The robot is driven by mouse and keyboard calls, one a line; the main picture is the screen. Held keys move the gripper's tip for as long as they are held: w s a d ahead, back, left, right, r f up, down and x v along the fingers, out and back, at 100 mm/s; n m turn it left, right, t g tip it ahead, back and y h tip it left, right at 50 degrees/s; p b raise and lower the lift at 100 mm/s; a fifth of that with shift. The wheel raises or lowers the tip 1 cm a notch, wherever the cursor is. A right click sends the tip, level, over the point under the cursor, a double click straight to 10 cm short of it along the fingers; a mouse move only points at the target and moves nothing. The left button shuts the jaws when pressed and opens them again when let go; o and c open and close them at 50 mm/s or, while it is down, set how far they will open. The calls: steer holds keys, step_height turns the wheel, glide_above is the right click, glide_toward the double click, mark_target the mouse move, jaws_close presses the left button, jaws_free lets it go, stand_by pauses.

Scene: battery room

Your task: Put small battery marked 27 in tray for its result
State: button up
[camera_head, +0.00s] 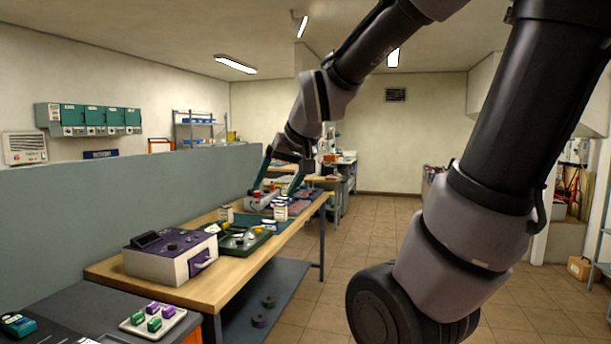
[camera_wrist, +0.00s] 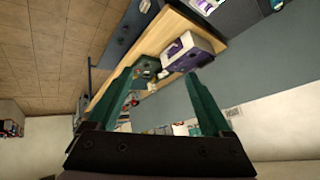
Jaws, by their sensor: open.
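My gripper (camera_head: 275,189) is open and empty, in the air over the far part of the wooden bench; its green fingers also show in the wrist view (camera_wrist: 158,76). Small pale cylinders stand on the bench, one near the green tray (camera_head: 226,213) and another farther right (camera_head: 281,211); they may be batteries, but no number 27 is legible. A dark green tray (camera_head: 262,239) with small items lies mid-bench. A white tray (camera_head: 136,331) at the front left holds several green and purple blocks. I cannot tell which tray is for which result.
A purple and white device (camera_head: 171,261) with a handle stands on the wooden bench (camera_head: 110,272) and also shows in the wrist view (camera_wrist: 190,52). A grey partition (camera_head: 110,208) runs behind the bench. The tiled floor (camera_head: 325,290) to its right looks clear.

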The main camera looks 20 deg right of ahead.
steer(key=s+d+r+m, duration=0.2)
steer(key=s+r, duration=0.1)
steer(key=s, duration=0.6)
steer(key=shift+s+d+g, duration=0.25)
steer(key=shift+d+g, duration=0.15)
stand_by(0.5)
